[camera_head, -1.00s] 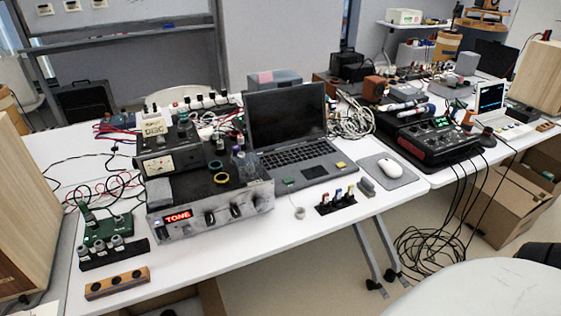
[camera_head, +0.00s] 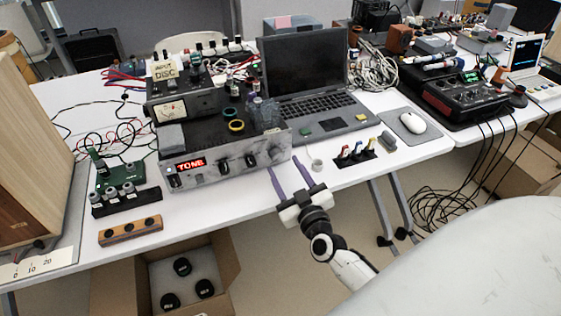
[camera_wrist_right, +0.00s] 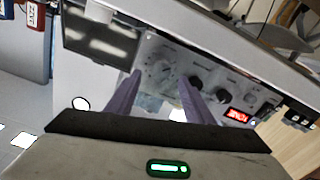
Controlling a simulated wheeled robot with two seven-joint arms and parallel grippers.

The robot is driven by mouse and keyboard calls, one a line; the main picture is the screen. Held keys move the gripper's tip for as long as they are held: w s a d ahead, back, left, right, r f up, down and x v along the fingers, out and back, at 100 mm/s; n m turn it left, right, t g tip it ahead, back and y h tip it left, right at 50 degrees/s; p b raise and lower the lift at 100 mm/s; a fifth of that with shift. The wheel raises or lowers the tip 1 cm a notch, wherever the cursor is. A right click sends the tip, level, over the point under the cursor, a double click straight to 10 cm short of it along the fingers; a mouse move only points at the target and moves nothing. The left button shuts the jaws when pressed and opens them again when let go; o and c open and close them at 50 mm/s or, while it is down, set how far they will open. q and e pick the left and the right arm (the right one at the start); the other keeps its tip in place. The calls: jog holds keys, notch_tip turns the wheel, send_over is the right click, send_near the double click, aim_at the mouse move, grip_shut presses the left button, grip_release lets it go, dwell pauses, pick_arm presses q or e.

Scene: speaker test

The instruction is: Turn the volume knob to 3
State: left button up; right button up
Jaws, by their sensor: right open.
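The amplifier (camera_head: 215,178) with a red lit TONE display (camera_head: 191,164) stands on the table, its front panel facing me. Two dark knobs (camera_head: 224,167) show on the panel. A pale dial, apparently the volume knob (camera_head: 275,147), is at the panel's right end. My right gripper (camera_head: 284,165) is open and empty, its purple fingers pointing toward the panel's right end. In the right wrist view, the pale knob (camera_wrist_right: 160,72) appears between and beyond the fingertips (camera_wrist_right: 159,80); I see no contact. Its scale is too small to read. My left gripper is not in view.
A laptop (camera_head: 305,75) is behind. A wooden block (camera_head: 130,231) lies at the front left. The table front below the amplifier is clear.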

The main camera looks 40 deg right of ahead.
aim_at(278, 157)
jog(key=x, duration=0.2)
jog(key=shift+w, duration=0.4)
jog(key=shift+w+d, duration=0.2)
jog(key=shift+w, duration=0.4)
jog(key=shift+c, duration=1.1)
jog(key=c, duration=0.8)
jog(key=shift+c, duration=0.2)
